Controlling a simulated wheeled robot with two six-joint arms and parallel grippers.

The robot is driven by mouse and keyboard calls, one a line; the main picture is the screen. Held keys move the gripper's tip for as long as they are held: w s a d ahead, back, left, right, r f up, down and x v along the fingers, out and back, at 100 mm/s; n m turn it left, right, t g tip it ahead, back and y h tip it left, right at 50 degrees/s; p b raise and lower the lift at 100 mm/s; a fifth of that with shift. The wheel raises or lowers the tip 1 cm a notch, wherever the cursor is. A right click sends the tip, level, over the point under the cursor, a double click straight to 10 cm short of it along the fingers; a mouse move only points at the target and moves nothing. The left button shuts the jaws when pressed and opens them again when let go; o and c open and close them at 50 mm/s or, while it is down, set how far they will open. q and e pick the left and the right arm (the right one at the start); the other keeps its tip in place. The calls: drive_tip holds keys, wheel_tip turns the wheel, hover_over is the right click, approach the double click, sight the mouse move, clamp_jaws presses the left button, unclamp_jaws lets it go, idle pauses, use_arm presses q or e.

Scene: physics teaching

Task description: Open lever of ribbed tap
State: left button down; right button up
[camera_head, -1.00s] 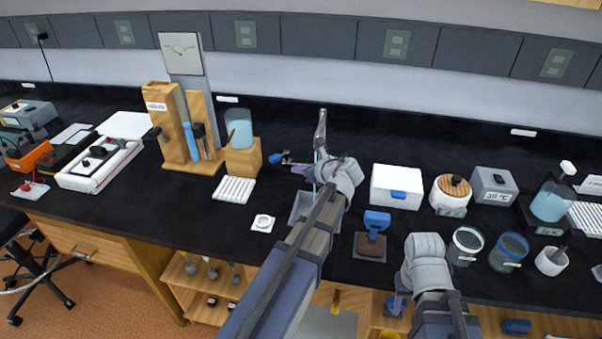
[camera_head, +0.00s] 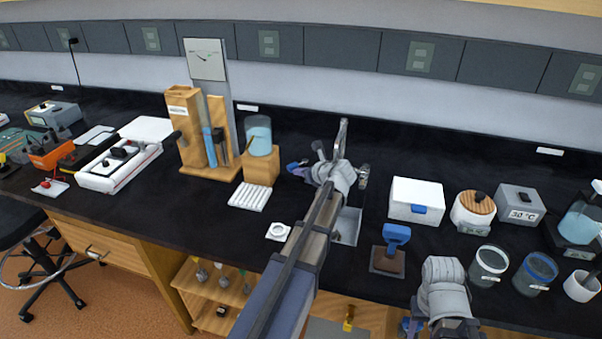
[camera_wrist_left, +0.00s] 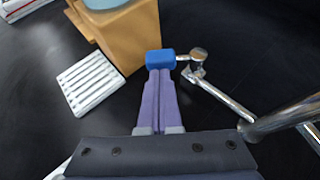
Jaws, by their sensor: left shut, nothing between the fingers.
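The metal tap (camera_head: 342,136) stands at the back of the sink (camera_head: 350,222). In the left wrist view its chrome pipe (camera_wrist_left: 265,123) enters from the right, and a thin arm leads to a round chrome fitting (camera_wrist_left: 198,54). A blue lever end (camera_wrist_left: 160,59) sits beside this fitting. My left gripper (camera_wrist_left: 160,75) is shut and empty, its purple fingertips at or against the near side of the blue end; contact is unclear. In the head view my left gripper (camera_head: 301,169) reaches left of the tap, and its wrist hides part of it. My right gripper's fingers are mostly hidden.
A chrome ribbed-looking piece (camera_head: 363,175) shows right of my left wrist. A wooden block with a beaker (camera_head: 261,170) and a white ridged rack (camera_head: 250,196) stand left. A white box (camera_head: 416,198) and a blue-handled brush (camera_head: 395,236) are right.

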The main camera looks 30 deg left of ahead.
use_arm(q)
drive_tip(key=shift+s, duration=0.1)
drive_tip(key=shift+s+a+m+t+h, duration=0.15)
drive_tip(key=shift+a+m+t+h, duration=0.15)
drive_tip(key=shift+a+m+t, duration=0.5)
drive_tip(key=shift+a, duration=0.1)
drive_tip(key=shift+d, duration=0.15)
drive_tip(key=shift+w+d, duration=0.35)
drive_tip(key=shift+d, duration=0.25)
drive_tip(key=shift+s+d, duration=0.1)
